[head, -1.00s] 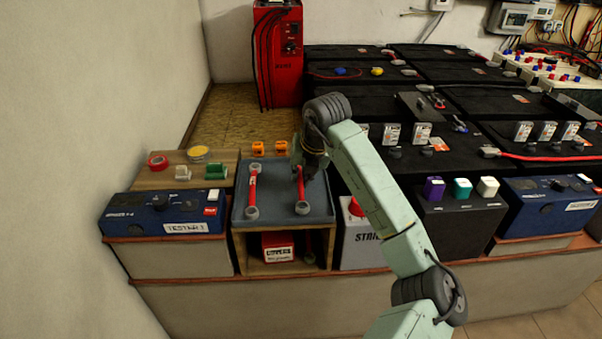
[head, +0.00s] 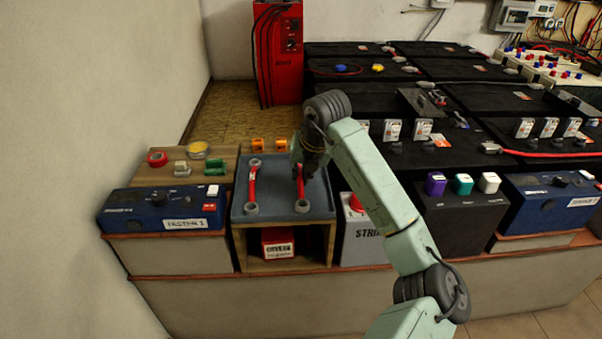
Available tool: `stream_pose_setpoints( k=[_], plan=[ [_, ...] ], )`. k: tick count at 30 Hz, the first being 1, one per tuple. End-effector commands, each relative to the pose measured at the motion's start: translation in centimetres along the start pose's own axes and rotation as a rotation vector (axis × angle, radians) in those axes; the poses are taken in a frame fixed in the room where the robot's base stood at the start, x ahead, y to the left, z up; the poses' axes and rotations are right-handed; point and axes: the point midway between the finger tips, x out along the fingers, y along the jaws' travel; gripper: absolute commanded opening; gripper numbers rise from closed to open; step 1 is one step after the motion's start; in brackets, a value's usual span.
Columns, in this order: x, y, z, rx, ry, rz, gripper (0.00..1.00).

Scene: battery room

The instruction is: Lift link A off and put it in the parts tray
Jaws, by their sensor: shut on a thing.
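Two red links with grey ring ends lie side by side on a blue-grey top: the left link (head: 252,186) and the right link (head: 301,190). I cannot read which one is marked A. My gripper (head: 301,172) points down and is shut on the right link, near its far half. The link's near ring end shows at the top's front right; its far end is hidden behind my gripper. I cannot tell whether the link is clear of the surface. No tray can be told apart surely as the parts tray.
The blue-grey top (head: 276,203) sits on an open wooden box holding a red box (head: 278,243). Left are a blue tester (head: 164,211) and a wooden board (head: 146,179) with small parts. Orange clips (head: 257,145) stand behind. Black batteries (head: 450,75) fill the right.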

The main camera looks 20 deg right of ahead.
Motion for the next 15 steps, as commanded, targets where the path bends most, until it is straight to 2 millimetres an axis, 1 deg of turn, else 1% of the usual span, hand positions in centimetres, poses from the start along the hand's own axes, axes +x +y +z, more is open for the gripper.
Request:
stream_pose_setpoints(
  k=[3, 4, 12, 14, 15],
  plan=[
    [-0.07, 0.00, 0.04, 0.000, -0.001, 0.000, 0.00],
    [-0.07, 0.00, 0.04, 0.000, -0.001, 0.000, 0.13],
    [-0.05, 0.00, 0.03, 0.000, -0.001, 0.000, 0.31],
    [-0.04, -0.01, 0.02, 0.000, -0.001, 0.000, 0.35],
    [-0.04, -0.01, 0.02, 0.000, 0.000, 0.000, 0.36]
  ],
)
